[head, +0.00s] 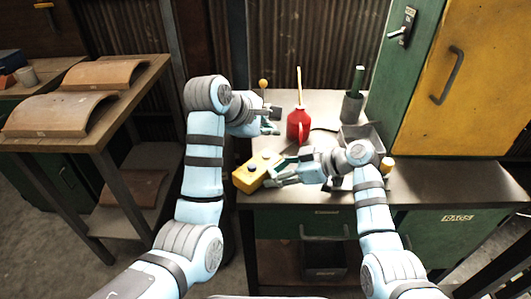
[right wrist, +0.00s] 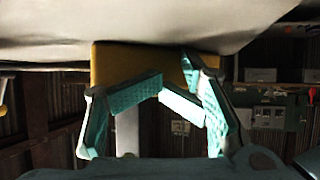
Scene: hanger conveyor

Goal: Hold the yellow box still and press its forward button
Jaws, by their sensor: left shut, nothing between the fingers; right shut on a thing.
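The yellow box (head: 245,180) lies on the metal bench top near its front left edge, with small buttons on its upper face. I cannot tell which button is the forward one. My right gripper (head: 278,178) is shut on the box's right end. In the right wrist view the box (right wrist: 112,62) shows behind the teal fingers of that gripper (right wrist: 175,90), below the pale bench surface. My left gripper (head: 272,122) is shut and empty, above the bench behind the box and left of the red oil can.
The red oil can (head: 299,125) stands behind the box. A grey tray (head: 362,142) and a grey cup (head: 351,108) are to its right. A green and yellow cabinet (head: 470,75) stands at the right. A wooden table (head: 125,90) with curved panels is at the left.

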